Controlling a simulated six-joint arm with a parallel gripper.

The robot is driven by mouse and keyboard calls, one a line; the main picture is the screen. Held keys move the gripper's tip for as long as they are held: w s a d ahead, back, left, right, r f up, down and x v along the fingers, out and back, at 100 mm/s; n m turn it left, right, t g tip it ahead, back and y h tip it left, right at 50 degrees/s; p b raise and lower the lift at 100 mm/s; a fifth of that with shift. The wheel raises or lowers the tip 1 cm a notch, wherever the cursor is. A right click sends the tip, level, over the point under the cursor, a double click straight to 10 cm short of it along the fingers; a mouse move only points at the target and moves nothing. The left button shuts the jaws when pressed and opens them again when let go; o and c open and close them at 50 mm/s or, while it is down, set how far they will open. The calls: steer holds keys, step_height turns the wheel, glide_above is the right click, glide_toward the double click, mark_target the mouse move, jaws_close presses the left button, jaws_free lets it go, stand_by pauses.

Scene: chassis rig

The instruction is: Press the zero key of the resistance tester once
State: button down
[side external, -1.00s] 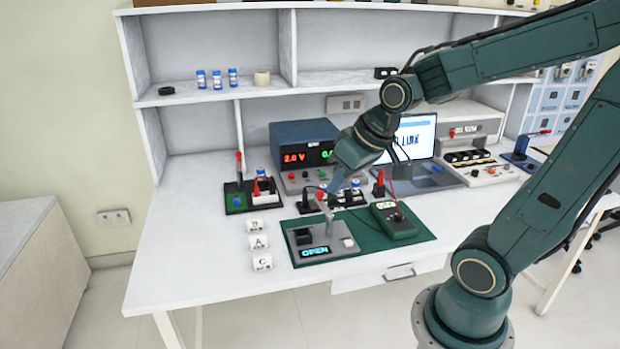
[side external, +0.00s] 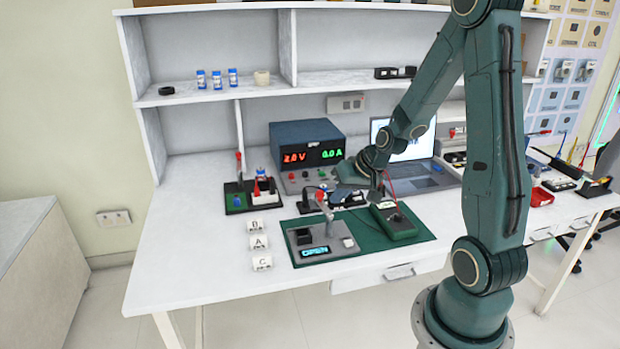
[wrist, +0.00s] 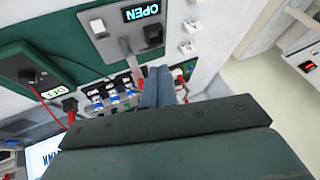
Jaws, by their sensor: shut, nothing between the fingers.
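The resistance tester is taken to be the grey box (side external: 325,240) on the green mat (side external: 405,243). Its display (side external: 314,251) reads OPEN. A pale square key (side external: 348,242), probably the zero key, is at its right side; it also shows in the wrist view (wrist: 98,25). The tester has a black block (wrist: 152,35) and an upright grey lever (wrist: 128,52). My gripper (side external: 330,194) is shut and empty, above and behind the tester. In the wrist view its closed blue-grey fingers (wrist: 156,72) appear near the lever, apart from the key. Any contact with the lever cannot be told.
A green meter (side external: 395,222) with a red lead lies right of the tester. Tags B, A and C (side external: 258,242) lie left of the mat. The power supply (side external: 308,150) and laptop (side external: 440,172) stand behind. The front left of the table is clear.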

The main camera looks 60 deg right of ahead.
mark_target(351, 243)
steer(key=s+d+f+m+h, duration=0.1)
steer(key=d+f+m, duration=0.2)
steer(key=d+f, duration=0.3)
steer(key=shift+s+f+t, duration=0.15)
steer(key=shift+s+t, duration=0.15)
steer(key=shift+d+f, duration=0.1)
steer(key=shift+f, duration=4.3)
steer(key=shift+f, duration=0.85)
stand_by(0.5)
steer(key=shift+r, duration=0.85)
steer(key=shift+r, duration=0.1)
